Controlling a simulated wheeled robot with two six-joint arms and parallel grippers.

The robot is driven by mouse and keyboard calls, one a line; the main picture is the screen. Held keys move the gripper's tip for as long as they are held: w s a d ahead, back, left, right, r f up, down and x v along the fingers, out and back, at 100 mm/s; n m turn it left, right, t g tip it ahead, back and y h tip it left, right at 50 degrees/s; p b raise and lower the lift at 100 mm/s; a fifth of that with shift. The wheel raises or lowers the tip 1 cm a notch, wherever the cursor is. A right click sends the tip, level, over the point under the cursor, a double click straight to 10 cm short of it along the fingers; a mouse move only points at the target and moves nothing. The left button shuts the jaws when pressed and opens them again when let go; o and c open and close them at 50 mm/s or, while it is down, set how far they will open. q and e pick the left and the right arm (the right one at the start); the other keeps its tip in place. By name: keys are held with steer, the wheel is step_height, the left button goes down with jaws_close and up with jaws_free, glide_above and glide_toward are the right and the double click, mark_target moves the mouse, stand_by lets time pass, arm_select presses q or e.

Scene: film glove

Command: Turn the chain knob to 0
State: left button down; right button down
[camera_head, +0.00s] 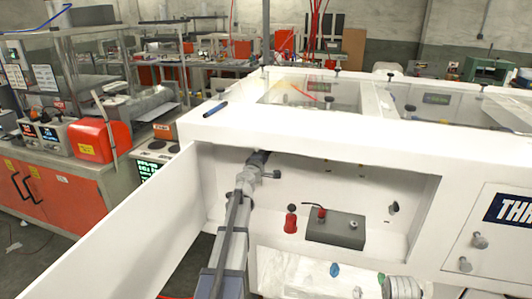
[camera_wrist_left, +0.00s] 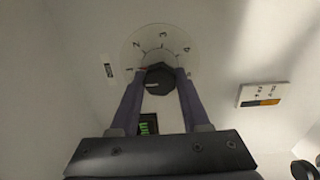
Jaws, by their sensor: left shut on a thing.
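The chain knob (camera_wrist_left: 158,82) is a dark, many-sided knob on the white inner wall of the machine. A pale round dial plate (camera_wrist_left: 150,43) with small printed numbers lies behind it. A thin reddish mark shows at the knob's upper left, toward the left side of the dial; the exact number is too blurred to read. My left gripper (camera_wrist_left: 158,76) has a finger on each side of the knob and is shut on it. My right gripper is not in view.
A grey control box (camera_head: 335,229) and a red knob (camera_head: 291,219) sit in the recess right of my arm. An open white door panel (camera_head: 135,232) stands on the left. A small switch plate (camera_wrist_left: 262,96) is right of the knob, with a green display (camera_wrist_left: 148,124) below it.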

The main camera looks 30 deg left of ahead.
arm_select(q)
steer(key=shift+c, duration=1.9)
jaws_free()
steer(key=shift+s, duration=0.1)
steer(key=v, duration=0.7)
steer(key=shift+s, duration=0.3)
steer(key=shift+d, duration=0.15)
